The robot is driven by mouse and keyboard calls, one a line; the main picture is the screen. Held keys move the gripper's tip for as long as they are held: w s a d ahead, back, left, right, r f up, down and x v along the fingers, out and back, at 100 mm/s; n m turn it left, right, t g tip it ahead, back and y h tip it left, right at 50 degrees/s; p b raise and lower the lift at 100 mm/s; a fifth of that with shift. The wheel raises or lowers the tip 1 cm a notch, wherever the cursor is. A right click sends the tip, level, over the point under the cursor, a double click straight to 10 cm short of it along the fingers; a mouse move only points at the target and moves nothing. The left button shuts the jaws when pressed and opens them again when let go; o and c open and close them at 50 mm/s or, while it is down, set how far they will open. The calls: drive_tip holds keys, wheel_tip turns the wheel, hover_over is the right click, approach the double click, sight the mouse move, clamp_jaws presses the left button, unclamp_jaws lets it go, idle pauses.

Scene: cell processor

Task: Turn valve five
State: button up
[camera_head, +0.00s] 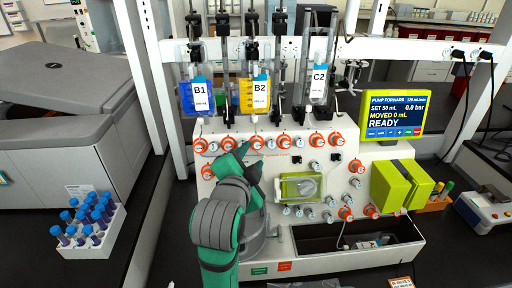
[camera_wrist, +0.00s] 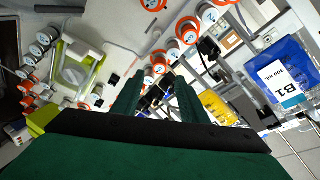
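A row of valve knobs with orange rings and white caps runs along the top of the white cell processor panel (camera_head: 300,165). My gripper (camera_head: 247,158) is green and reaches up to this row, just below an orange-ringed valve (camera_head: 257,142) under bag B2. In the wrist view my gripper (camera_wrist: 157,82) has its two fingers apart. An orange-and-white valve (camera_wrist: 159,62) shows beyond the fingertips, in line with the gap. I cannot tell whether the fingers touch it. My gripper hides part of the panel.
Bags B1 (camera_head: 197,97), B2 (camera_head: 254,94) and C2 (camera_head: 319,82) hang above the row. A pump screen (camera_head: 394,114) reading READY stands at right. A green-framed pump (camera_head: 303,187) sits right of my gripper. A tube rack (camera_head: 92,237) stands at left.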

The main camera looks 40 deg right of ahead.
sight(257, 146)
drive_tip(key=x, duration=0.6)
drive_tip(key=shift+w+d+f, duration=0.1)
drive_tip(key=shift+d, duration=0.15)
drive_tip(key=shift+w+d+f, duration=0.1)
drive_tip(key=shift+w+d, duration=0.05)
drive_tip(key=shift+w, duration=0.15)
drive_tip(key=shift+s, duration=0.1)
drive_tip(key=c, duration=0.5)
clamp_jaws()
